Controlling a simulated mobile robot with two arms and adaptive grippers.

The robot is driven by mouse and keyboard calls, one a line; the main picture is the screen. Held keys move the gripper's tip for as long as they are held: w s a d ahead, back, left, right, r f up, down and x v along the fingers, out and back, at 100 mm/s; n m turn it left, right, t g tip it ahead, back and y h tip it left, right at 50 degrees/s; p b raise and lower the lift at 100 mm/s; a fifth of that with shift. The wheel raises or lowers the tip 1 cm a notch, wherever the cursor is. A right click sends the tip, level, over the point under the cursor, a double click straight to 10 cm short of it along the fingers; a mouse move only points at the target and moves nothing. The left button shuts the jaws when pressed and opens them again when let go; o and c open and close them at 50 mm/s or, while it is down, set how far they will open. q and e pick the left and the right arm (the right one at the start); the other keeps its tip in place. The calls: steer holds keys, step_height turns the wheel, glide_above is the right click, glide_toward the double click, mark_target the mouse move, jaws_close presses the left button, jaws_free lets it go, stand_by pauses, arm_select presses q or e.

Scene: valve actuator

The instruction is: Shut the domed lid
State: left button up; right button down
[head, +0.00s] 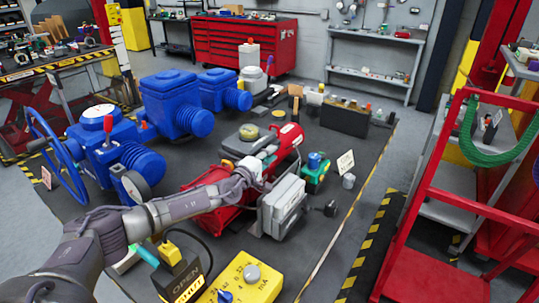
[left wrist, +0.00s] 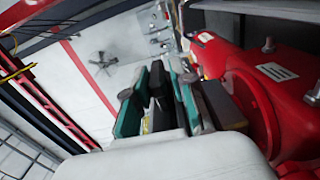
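A grey rounded housing with a yellow top (head: 249,131) stands behind the red actuator body; I cannot tell whether it is the domed lid or whether that lid is open. The red actuator (head: 212,205) lies mid-bench with a grey finned box (head: 283,207) at its front right. My left gripper (head: 253,166) is above the red actuator, close to its upper end. In the left wrist view, the teal-and-black fingers (left wrist: 158,95) are close together beside a red cylindrical body (left wrist: 272,100). I see nothing clearly held. My right gripper is out of view.
Blue valve actuators (head: 178,103) and a blue handwheel (head: 57,155) fill the left of the bench. A yellow control box (head: 243,284) is at the front. A red cart frame (head: 440,200) is at right.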

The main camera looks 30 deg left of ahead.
arm_select(q)
steer(key=shift+o, duration=1)
steer(key=s+a, duration=0.1)
steer(key=s, duration=1.1)
steer(key=shift+a, duration=0.35)
steer(key=shift+w, duration=0.1)
